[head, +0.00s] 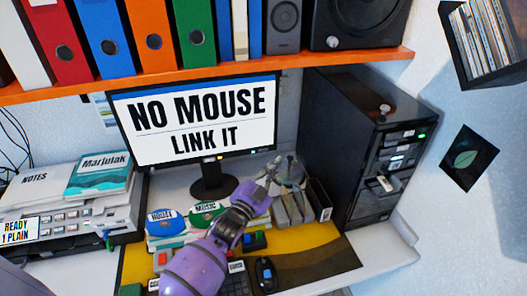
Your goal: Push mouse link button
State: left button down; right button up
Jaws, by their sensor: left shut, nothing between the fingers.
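A black mouse (266,275) lies on the yellow and dark desk mat (320,257), at the bottom of the head view. It has a small blue spot on it; I cannot tell a link button on it. The monitor (196,122) reads "NO MOUSE LINK IT". My left gripper (272,168) is shut and empty. It appears in front of the monitor's lower right corner, above and beyond the mouse in the picture, and overlaps a grey desk organizer (293,207). I cannot tell whether it touches anything. My right gripper is out of view.
A black computer tower (345,140) with a green light stands to the right. An orange shelf (285,62) with binders and speakers hangs above. Disc stacks (165,228), a partly hidden keyboard (238,285) and a printer (70,215) are left. The mat's right side is clear.

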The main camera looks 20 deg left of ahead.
aim_at(267, 273)
jog(key=k+j, duration=0.15)
jog(key=k, duration=0.35)
jog(key=k+j, duration=0.15)
jog(key=k, duration=0.35)
